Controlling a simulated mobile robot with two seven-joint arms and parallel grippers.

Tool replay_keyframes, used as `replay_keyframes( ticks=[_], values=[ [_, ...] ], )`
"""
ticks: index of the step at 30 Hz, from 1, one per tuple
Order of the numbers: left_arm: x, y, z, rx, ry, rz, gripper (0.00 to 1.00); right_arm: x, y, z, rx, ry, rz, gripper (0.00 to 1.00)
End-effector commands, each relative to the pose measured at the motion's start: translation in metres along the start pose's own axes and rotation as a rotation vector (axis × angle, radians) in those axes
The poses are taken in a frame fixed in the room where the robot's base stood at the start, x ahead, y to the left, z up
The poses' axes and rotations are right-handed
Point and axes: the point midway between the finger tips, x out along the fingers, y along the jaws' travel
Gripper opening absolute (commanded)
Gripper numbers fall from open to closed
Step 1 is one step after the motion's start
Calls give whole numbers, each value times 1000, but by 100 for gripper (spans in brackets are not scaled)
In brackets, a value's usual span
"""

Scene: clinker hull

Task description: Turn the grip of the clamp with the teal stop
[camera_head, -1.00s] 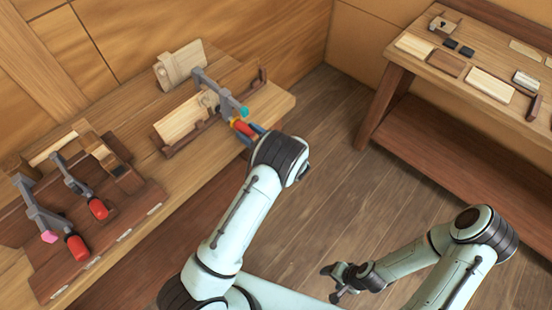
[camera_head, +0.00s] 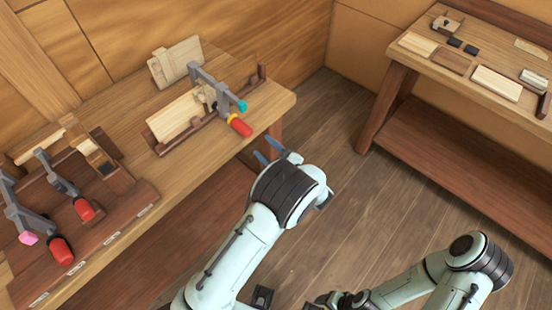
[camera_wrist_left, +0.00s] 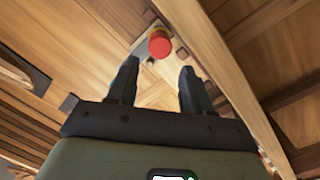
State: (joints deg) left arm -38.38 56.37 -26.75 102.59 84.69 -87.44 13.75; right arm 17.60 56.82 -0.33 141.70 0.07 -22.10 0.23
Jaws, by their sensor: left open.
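The clamp with the teal stop (camera_head: 241,106) sits on the workpiece at the front edge of the left bench. Its grey bar (camera_head: 207,80) spans the boards, and its red grip (camera_head: 239,125) points out over the bench edge. My left gripper (camera_head: 268,153) is open and empty, just below and to the right of the red grip, apart from it. In the left wrist view the red grip (camera_wrist_left: 159,44) shows beyond and between the open fingers (camera_wrist_left: 153,88). My right gripper (camera_head: 335,300) is low at the bottom of the head view, partly cut off; its jaws are unclear.
Two other clamps with red grips (camera_head: 84,209) lie on a dark rack at left, one with a pink stop (camera_head: 28,238). A pale board (camera_head: 176,62) stands behind the workpiece. A second bench (camera_head: 480,95) stands at right. Floor between benches is clear.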

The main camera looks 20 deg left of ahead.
Motion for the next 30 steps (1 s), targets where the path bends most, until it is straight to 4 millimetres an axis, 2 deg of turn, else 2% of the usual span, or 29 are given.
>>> replay_keyframes(
  ticks=[3, 9, 30],
  values=[
    [-19, 0, 1, 0, -2, 1, 50, 5, 2, 1, 1, -2, 1, 65],
    [-36, 0, 0, 0, 0, 0, 50, 7, 3, 2, 1, -4, 1, 65],
    [-38, 0, 0, 1, 1, 0, 50, 7, 3, 2, 1, -4, 1, 65]
  ],
)
